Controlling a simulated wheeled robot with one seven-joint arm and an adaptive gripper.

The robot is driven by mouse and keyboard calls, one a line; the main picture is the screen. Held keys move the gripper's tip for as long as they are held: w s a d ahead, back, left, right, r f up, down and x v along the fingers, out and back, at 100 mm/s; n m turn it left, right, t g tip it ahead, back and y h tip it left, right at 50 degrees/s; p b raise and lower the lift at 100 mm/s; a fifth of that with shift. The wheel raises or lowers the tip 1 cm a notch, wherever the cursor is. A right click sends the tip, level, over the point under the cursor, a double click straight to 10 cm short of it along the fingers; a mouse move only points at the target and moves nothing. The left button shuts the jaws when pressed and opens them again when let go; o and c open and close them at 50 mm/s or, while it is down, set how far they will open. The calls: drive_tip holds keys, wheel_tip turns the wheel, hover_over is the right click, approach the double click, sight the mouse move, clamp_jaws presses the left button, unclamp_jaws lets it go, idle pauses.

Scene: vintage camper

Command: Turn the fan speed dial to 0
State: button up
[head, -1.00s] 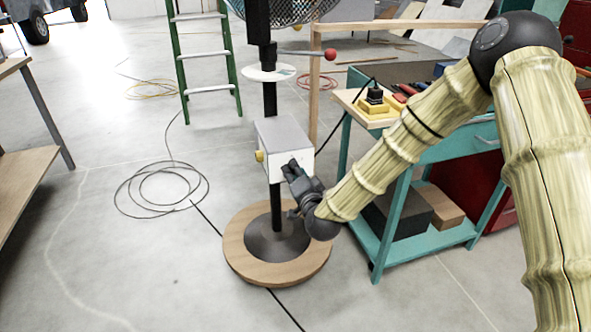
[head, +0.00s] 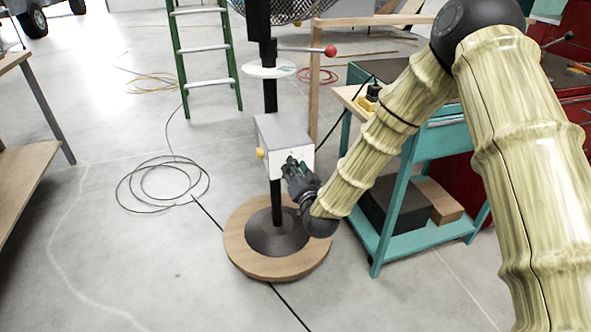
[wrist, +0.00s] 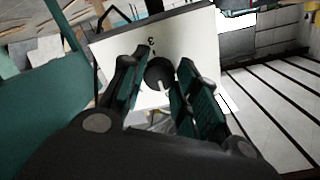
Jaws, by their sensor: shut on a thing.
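The fan (head: 285,12) stands on a dark pole with a round base. A grey control box (head: 282,133) with a white front is fixed to the pole. The dark round fan speed dial (wrist: 158,72) is on the white face in the wrist view. A short white mark on it points down and slightly right in that picture. A printed 3 shows above the dial; other numbers are hidden or unclear. My gripper (head: 289,166) is at the box front, with its fingers (wrist: 157,70) shut on the dial from both sides. In the head view it hides the dial.
A yellow knob (head: 260,153) sticks out of the box's left side. A red-tipped lever (head: 330,51) projects above the box. A teal cart (head: 400,225) stands close right of the fan.

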drive_tip(key=o, duration=1)
drive_tip(key=v, duration=1.2)
